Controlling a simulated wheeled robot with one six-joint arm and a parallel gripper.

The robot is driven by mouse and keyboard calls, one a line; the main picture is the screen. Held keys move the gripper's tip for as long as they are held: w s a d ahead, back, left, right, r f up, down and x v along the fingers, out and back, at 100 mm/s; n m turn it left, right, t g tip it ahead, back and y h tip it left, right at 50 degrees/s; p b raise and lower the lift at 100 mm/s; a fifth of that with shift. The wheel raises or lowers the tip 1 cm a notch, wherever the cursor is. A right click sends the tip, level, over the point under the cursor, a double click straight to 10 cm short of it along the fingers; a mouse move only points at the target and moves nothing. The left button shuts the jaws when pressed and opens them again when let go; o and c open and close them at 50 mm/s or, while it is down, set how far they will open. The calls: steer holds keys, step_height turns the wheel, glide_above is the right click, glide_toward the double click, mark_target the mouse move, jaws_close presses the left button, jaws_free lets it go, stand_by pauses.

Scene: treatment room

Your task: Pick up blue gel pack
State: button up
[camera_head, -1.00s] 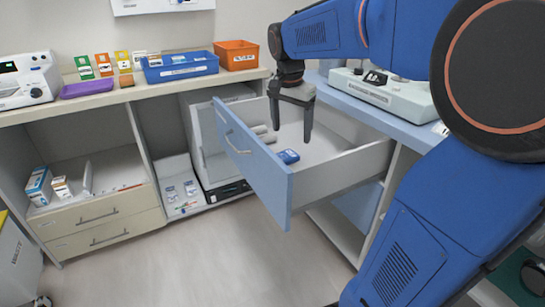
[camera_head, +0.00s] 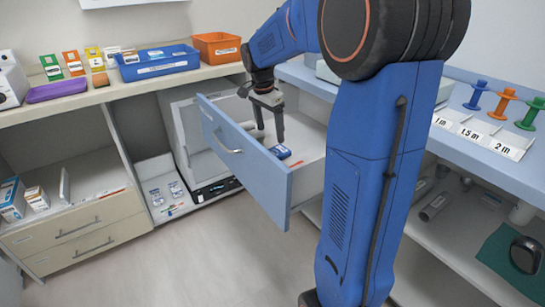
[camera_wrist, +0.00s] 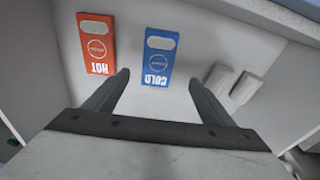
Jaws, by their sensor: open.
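The blue gel pack (camera_wrist: 159,57), marked COLD, lies flat in the open blue-fronted drawer (camera_head: 246,167). It also shows in the head view (camera_head: 281,152), just beyond my gripper's fingers. My gripper (camera_head: 269,138) is open and empty, with its fingers reaching down into the drawer. In the wrist view the two fingertips (camera_wrist: 159,77) are apart, with the blue pack ahead and between them. An orange pack (camera_wrist: 97,45) marked HOT lies to the left of the blue one in the wrist view.
Two pale grey objects (camera_wrist: 230,83) lie in the drawer, right of the blue pack in the wrist view. The drawer walls surround my gripper. A blue tray (camera_head: 168,66) and an orange bin (camera_head: 217,47) stand on the counter behind.

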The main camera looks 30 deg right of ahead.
mark_target(272, 150)
steer(key=f, duration=0.3)
steer(key=shift+d+f, duration=0.3)
steer(key=shift+f, duration=0.05)
steer(key=shift+s+f, duration=0.2)
steer(key=shift+f, duration=2.45)
steer(key=c, duration=1.3)
